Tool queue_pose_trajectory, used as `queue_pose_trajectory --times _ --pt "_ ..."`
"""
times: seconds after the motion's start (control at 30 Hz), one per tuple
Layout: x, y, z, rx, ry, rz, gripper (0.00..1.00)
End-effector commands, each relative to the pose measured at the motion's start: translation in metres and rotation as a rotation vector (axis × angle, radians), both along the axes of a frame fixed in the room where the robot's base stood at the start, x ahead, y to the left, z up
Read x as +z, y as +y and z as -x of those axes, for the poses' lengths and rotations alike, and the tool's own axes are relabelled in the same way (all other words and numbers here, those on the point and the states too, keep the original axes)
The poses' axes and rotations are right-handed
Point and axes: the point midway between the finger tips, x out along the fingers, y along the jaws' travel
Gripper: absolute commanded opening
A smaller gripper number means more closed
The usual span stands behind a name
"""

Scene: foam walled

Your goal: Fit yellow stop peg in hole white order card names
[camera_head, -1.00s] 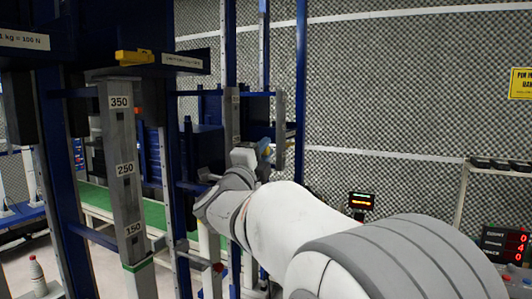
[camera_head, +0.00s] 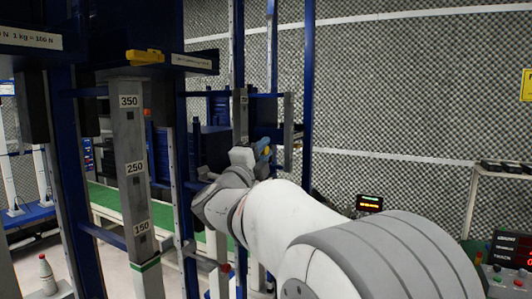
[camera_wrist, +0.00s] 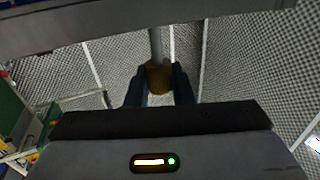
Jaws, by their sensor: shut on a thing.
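My gripper (camera_wrist: 158,90) is shut on a yellow-brown knob with a grey rod, which looks like the yellow stop peg (camera_wrist: 158,77). The rod points away from the jaws, towards a grey beam at the top of the wrist view. In the head view my gripper (camera_head: 262,155) is small and partly hidden by my wrist, beside a blue frame. A grey post (camera_head: 133,190) carries labels 350, 250 and 150, each with a dark hole beneath. A white card (camera_head: 193,61) on the dark blue crossbeam has print too small to read.
A yellow piece (camera_head: 145,57) lies on the crossbeam above the post. Blue uprights (camera_head: 75,190) stand around the post. A green-topped bench (camera_head: 105,200) is behind. A lit display (camera_head: 369,203) is at right.

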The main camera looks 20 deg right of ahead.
Motion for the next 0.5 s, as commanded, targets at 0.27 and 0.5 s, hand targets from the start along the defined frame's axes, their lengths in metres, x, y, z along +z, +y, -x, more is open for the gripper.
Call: queue_pose_trajectory --times 0.27,0.5 --pt "0.0000 0.0015 -0.0020 0.000 0.000 0.000 0.34" --pt "-0.0002 0.0014 -0.0019 0.000 0.000 0.000 0.46"
